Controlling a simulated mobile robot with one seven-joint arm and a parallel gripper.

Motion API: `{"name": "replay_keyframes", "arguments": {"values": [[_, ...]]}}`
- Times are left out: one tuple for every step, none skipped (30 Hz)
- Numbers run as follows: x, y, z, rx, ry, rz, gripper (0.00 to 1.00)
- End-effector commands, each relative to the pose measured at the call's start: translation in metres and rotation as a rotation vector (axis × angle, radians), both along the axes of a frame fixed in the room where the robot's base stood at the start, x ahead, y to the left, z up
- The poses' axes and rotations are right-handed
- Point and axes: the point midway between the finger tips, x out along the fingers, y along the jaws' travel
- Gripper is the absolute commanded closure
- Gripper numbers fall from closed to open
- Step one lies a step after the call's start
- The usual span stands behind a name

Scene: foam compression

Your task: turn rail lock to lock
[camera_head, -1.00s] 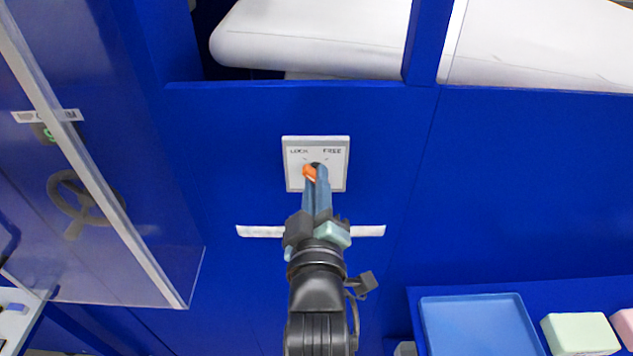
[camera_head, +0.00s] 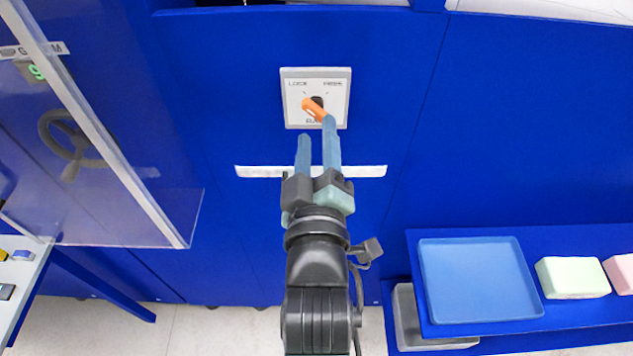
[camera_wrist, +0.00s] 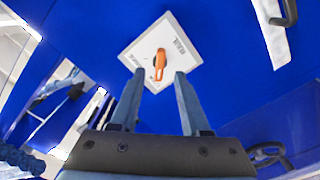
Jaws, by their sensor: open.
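The rail lock is a white square plate (camera_head: 335,111) on the blue panel, marked LOCK at upper left and FREE at upper right. Its orange lever (camera_head: 312,107) sits on a dark pivot and points to the upper left, toward the LOCK mark. My gripper (camera_head: 317,132) is just below the plate with its two blue-grey fingers apart and nothing between them. The right finger overlaps the lever's lower end in the head view; I cannot tell if they touch. In the wrist view the plate (camera_wrist: 145,36) and orange lever (camera_wrist: 159,66) lie beyond the open fingertips (camera_wrist: 160,78).
A white strip handle (camera_head: 260,171) runs across the panel behind my gripper. A clear guard (camera_head: 120,150) stands at the left, with a handwheel (camera_head: 75,142) behind it. A blue tray (camera_head: 480,280) and a green foam block (camera_head: 572,277) are at lower right.

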Motion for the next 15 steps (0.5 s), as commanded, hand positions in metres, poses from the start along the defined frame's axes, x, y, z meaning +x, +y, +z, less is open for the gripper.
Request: {"name": "replay_keyframes", "arguments": {"values": [[-0.012,0.0,-0.004,0.0,0.001,0.0,0.54],[-0.018,0.0,-0.004,0.0,0.001,0.001,0.54],[-0.026,0.0,-0.005,-0.001,0.001,0.0,0.54],[-0.032,0.0,-0.005,-0.001,0.001,0.0,0.54],[-0.039,0.0,-0.004,-0.001,0.001,0.0,0.54],[-0.047,0.0,-0.005,-0.001,0.003,0.0,0.54],[-0.053,0.0,-0.004,0.0,0.001,0.0,0.54],[-0.058,0.0,-0.004,0.0,0.001,0.0,0.54],[-0.064,0.0,-0.002,0.0,0.004,0.001,0.54],[-0.066,0.0,0.0,0.0,0.004,0.0,0.54],[-0.069,0.0,0.0,0.0,0.005,0.001,0.54],[-0.072,0.0,0.001,0.001,0.003,0.0,0.54],[-0.075,0.0,0.0,0.001,0.004,0.001,0.54],[-0.076,0.0,0.0,0.001,0.004,0.001,0.54],[-0.079,0.0,0.0,0.0,0.002,0.001,0.54]]}}
